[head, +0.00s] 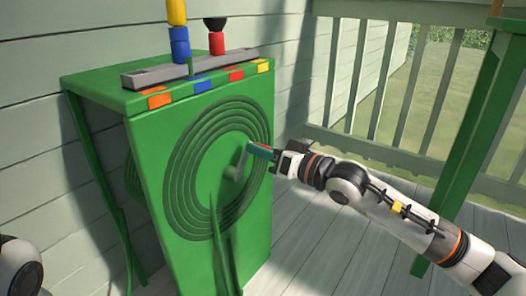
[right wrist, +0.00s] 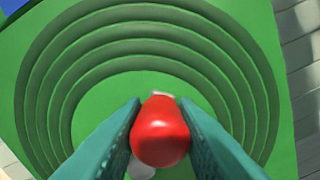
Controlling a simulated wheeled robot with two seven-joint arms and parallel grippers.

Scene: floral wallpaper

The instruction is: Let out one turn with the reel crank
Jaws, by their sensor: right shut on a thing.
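The reel (head: 218,165) shows as dark green concentric rings on the front of a green cabinet (head: 160,170). A grey crank arm (head: 238,164) sticks out from its middle and slants up to the right. My right gripper (head: 258,151), with teal fingers, is at the upper end of the crank, in front of the reel. In the right wrist view the fingers are shut on a round red crank knob (right wrist: 160,130), one on each side. The knob is hidden by the fingers in the head view. My left gripper is out of view.
A grey slotted bar (head: 190,68) lies on the cabinet top with a blue and yellow piece (head: 180,45) and a red piece (head: 216,43). A green strand (head: 221,245) hangs before the reel. A green post (head: 468,150) and railing (head: 385,65) stand right; floorboards between are clear.

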